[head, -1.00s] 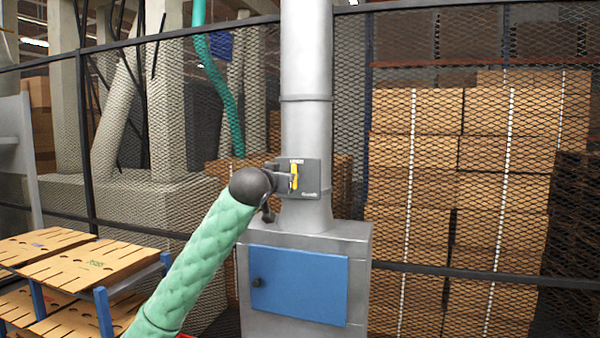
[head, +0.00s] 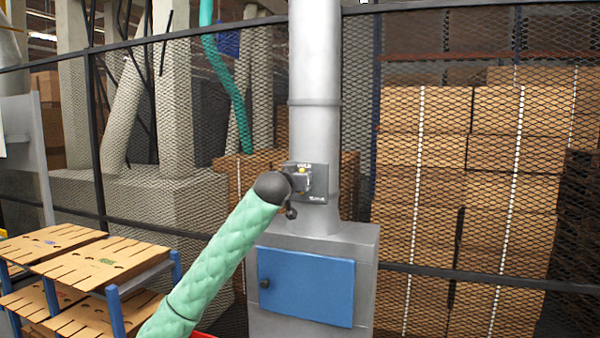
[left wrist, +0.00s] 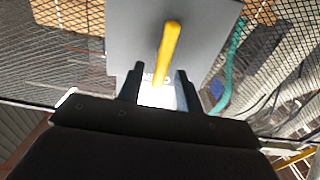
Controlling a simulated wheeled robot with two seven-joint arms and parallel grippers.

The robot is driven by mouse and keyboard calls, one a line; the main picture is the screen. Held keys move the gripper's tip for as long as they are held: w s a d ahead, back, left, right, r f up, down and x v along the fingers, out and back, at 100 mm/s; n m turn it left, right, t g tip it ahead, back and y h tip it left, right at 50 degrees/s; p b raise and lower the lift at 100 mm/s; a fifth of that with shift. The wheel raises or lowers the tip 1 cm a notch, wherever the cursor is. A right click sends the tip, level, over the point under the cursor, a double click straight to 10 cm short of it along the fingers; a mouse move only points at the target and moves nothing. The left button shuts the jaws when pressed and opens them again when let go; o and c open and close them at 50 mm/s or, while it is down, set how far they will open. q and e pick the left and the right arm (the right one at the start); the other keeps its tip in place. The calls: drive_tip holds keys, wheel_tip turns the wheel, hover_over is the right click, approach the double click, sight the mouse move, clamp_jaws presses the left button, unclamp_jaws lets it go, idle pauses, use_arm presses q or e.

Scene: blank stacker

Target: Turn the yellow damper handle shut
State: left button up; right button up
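The yellow damper handle (left wrist: 168,45) shows in the left wrist view as a slightly tilted bar on a grey plate (left wrist: 205,35). In the head view the grey plate (head: 318,190) is on the front of the silver duct, and only a small yellow spot of the handle (head: 302,170) shows; my gripper hides the rest. My left gripper (left wrist: 160,78) is in front of the plate with its fingers apart. The handle's lower end lies between the fingers, with gaps at both sides. My left gripper (head: 302,182) also shows in the head view. My right gripper is out of view.
The duct (head: 315,75) rises from a grey cabinet with a blue door (head: 305,285). A mesh fence (head: 350,110) stands behind, with stacked cardboard boxes (head: 425,110) beyond it. A rack of cardboard sheets (head: 95,262) stands at the lower left.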

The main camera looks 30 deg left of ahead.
use_arm(q)
drive_tip(key=shift+w+a, duration=0.1)
drive_tip(key=shift+w, duration=0.1)
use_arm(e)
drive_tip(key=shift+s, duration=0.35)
use_arm(q)
drive_tip(key=shift+c, duration=0.4)
clamp_jaws()
